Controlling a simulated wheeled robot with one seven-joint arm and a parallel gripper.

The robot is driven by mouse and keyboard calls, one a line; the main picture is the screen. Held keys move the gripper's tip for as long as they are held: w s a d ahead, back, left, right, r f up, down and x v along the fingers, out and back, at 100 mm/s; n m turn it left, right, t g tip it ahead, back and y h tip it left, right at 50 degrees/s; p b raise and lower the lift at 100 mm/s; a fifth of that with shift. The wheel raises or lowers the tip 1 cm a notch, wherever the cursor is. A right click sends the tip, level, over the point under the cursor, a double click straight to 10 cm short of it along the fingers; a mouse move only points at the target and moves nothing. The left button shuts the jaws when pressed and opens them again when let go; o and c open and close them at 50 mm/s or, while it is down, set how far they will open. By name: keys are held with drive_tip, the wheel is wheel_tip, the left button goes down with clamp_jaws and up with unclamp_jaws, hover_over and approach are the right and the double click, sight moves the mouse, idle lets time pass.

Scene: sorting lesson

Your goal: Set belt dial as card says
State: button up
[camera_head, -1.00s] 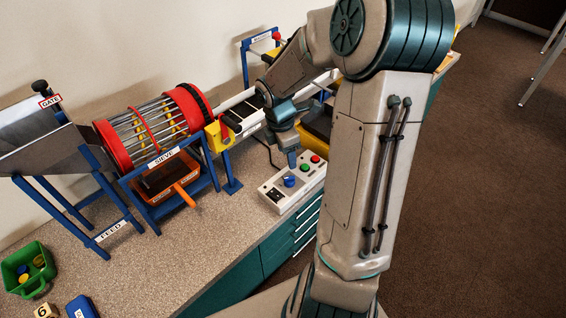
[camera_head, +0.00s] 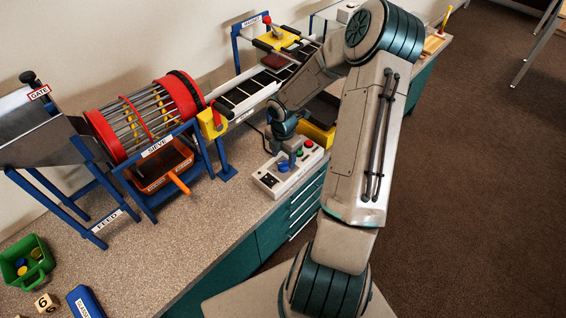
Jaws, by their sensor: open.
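A white control box (camera_head: 268,182) stands at the bench's front edge. It carries a blue dial (camera_head: 283,167), a green button (camera_head: 299,154) and a red button (camera_head: 308,143). My gripper (camera_head: 290,162) is open and points down just above or at the blue dial; I cannot tell whether it touches. The dial's exact setting is too small to read. The belt (camera_head: 248,95) runs behind the box, from the sieve (camera_head: 150,115) towards the back. I cannot make out a card with a dial setting.
A feed hopper (camera_head: 40,130) stands at left. A green bin (camera_head: 28,262) with coloured discs, a wooden number block (camera_head: 45,303) and a blue case (camera_head: 86,302) lie at front left. A yellow bin (camera_head: 318,137) is behind the box. The bench middle is clear.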

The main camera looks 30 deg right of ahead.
sight(283, 163)
drive_tip(key=shift+f, duration=1.7)
drive_tip(key=c, duration=1)
drive_tip(key=shift+o, duration=0.2)
